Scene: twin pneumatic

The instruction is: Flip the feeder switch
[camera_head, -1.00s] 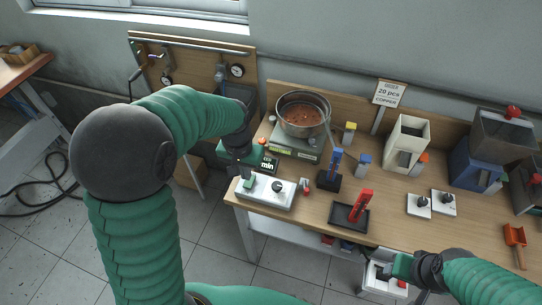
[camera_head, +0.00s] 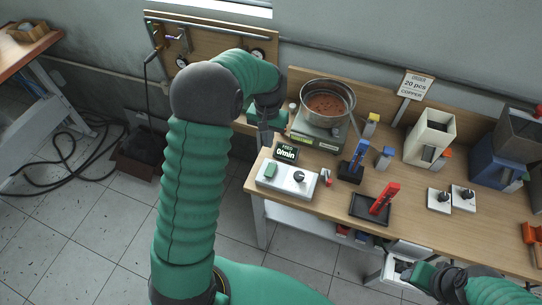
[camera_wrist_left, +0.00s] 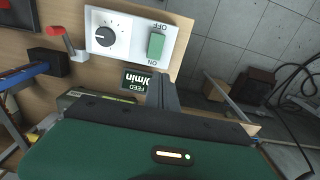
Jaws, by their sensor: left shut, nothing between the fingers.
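The feeder switch, a green rocker (camera_head: 271,171), sits on the left part of a white control box (camera_head: 287,181) with a black knob (camera_head: 299,177). In the left wrist view the rocker (camera_wrist_left: 156,45) lies between OFF and ON labels; I cannot tell which side is pressed. A small display (camera_head: 286,152) behind the box reads FEED 0/min. My left gripper (camera_head: 266,136) is shut and empty, behind and left of the box, apart from the rocker. Its fingers show in the left wrist view (camera_wrist_left: 162,94). My right gripper (camera_head: 408,273) is low at the right; its jaws are unclear.
A pot of copper-coloured pieces (camera_head: 328,103) stands on a scale (camera_head: 318,136) behind the box.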

